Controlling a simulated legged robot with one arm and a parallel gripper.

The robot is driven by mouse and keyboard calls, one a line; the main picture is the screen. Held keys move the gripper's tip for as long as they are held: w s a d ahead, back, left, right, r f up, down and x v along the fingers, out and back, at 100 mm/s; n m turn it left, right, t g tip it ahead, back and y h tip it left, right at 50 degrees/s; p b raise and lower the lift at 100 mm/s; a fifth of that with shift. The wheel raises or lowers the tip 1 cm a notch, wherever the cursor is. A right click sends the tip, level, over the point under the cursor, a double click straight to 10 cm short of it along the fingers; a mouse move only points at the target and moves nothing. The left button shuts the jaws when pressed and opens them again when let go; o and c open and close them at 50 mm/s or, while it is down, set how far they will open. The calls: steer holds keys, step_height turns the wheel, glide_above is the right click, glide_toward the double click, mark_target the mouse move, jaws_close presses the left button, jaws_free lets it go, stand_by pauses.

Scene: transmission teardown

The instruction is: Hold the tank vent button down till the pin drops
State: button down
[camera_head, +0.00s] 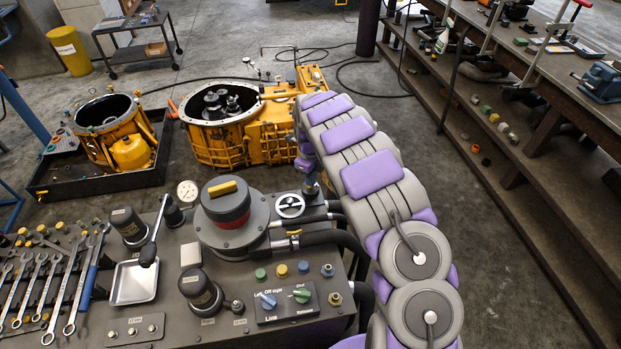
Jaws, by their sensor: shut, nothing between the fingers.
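My arm curves up from the bottom right and bends down at its far end. My gripper (310,186) shows small there, pointing down past the back edge of the grey control bench, behind the handwheel (290,205); its fingers look together, with nothing seen in them. Several candidate buttons sit on the bench: green (260,274), yellow (282,269) and blue (303,267) caps, and a brass one (327,270). I cannot tell which is the tank vent button. I cannot make out the pin. A round pressure gauge (188,190) stands at the bench's back edge.
A large grey cylinder with a red band (226,206) and yellow handle stands on the bench, with black hoses (325,237) beside it. Wrenches (65,285) and a metal tray (134,282) lie left. Yellow transmission housings (215,145) stand behind. A workbench (545,75) runs along the right.

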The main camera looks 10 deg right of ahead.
step_height(320, 180, up, 6)
steer(key=shift+f+p, duration=0.15)
steer(key=shift+p, duration=0.55)
steer(key=shift+r, duration=0.45)
steer(key=shift+r, duration=0.1)
steer(key=s+d+r+n+h, duration=0.1)
steer(key=s+d+r+n, duration=0.1)
steer(key=s+r+n, duration=0.55)
steer(key=s+d+r+n, duration=0.2)
steer(key=s+r+n, duration=0.2)
steer(key=s+r, duration=0.65)
steer(key=s+a+f+n+g, duration=0.1)
steer(key=s+n, duration=0.6)
steer(key=s, duration=0.8)
steer(key=s+a+f+n+y, duration=0.1)
steer(key=s+a+n, duration=0.2)
steer(key=s+n, duration=0.5)
steer(key=s, duration=0.7)
steer(key=shift+g, duration=0.4)
